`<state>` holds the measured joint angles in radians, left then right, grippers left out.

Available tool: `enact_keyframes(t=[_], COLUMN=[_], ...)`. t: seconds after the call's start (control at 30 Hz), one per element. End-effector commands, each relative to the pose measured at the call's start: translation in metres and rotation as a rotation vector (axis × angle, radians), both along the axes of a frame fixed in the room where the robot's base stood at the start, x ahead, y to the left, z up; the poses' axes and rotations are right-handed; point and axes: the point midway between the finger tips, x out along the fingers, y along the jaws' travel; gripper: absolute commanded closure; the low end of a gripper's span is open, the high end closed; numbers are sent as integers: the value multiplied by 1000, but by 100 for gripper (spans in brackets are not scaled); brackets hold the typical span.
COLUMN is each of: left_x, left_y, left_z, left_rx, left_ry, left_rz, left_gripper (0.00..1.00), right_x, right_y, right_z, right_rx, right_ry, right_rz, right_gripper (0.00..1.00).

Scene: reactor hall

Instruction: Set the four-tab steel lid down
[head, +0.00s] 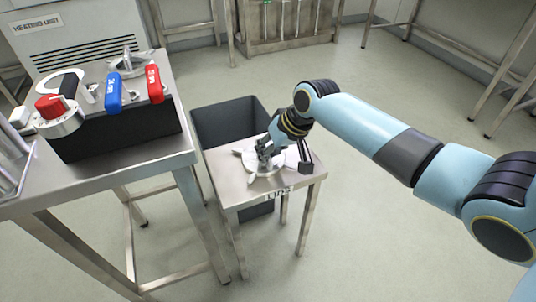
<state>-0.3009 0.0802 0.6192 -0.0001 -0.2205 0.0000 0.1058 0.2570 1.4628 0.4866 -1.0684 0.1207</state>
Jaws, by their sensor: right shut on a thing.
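The steel lid (250,159), a pale grey disc with tabs sticking out at its rim, is at the top of a small steel table (233,190) labelled "LIDS". My right gripper (264,157) comes down over it from the right and is shut on its middle part, which the fingers mostly hide. I cannot tell whether the lid rests on the table or hangs just above it. Not all of its tabs show. My left gripper is out of view.
A dark upright piece (305,160) stands at the small table's right side. A dark grey bin (226,122) is behind it. The taller steel table (120,188) at left holds a black box (115,132), a blue handle (114,92), a red handle (154,84) and a red-knobbed device (52,115).

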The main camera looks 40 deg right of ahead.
Motion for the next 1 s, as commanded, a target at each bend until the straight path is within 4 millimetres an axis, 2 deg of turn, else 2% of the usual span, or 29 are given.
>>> enact_keyframes(t=[0.3,0.33,0.5,0.77,0.87,1.0], left_x=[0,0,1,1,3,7], left_y=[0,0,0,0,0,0], left_z=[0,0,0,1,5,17], left_rx=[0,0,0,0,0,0], left_ry=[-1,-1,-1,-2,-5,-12], left_rz=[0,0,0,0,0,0], left_gripper=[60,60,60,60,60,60], right_x=[1,1,1,1,-2,-13], right_y=[0,0,0,0,-2,-7], right_z=[-1,-1,-1,1,9,34], right_rx=[0,0,0,0,0,-4], right_ry=[-4,-2,-2,-2,-3,-4], right_rz=[-1,-1,-1,-1,-1,2], right_gripper=[100,85,65,65,65,65])
